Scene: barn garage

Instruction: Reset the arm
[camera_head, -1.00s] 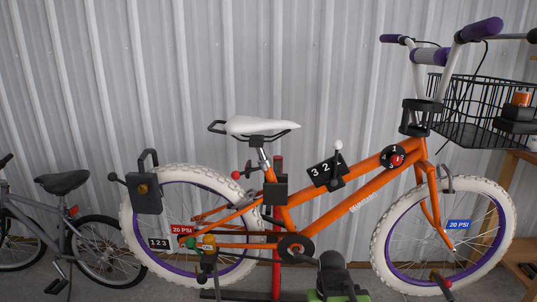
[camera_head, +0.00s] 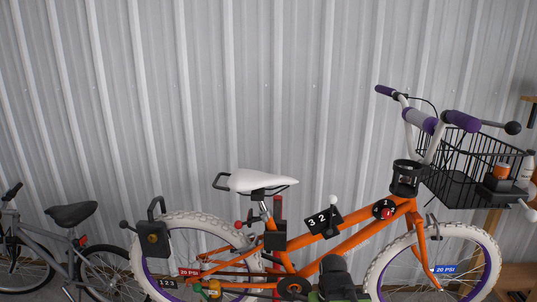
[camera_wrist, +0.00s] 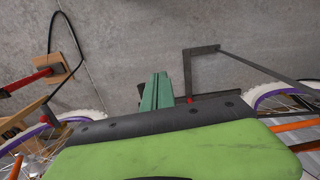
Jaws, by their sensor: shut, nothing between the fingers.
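My gripper (camera_wrist: 157,82) shows in the wrist view as two teal fingers pressed together beyond its green and black body. It is shut and empty, pointing over bare concrete floor. In the head view a black and green part of my arm rises at the bottom, in front of the lower frame of the orange bike (camera_head: 345,236). The gripper's fingers cannot be made out in that view. The arm's lower part is cut off by the picture edge.
The orange bike has white tires, a white saddle (camera_head: 258,181) and a black basket (camera_head: 460,180) holding small items. A grey bike (camera_head: 62,245) stands at the left. A corrugated metal wall (camera_head: 250,80) is behind. The wrist view shows a dark metal bar (camera_wrist: 187,75) near the fingers.

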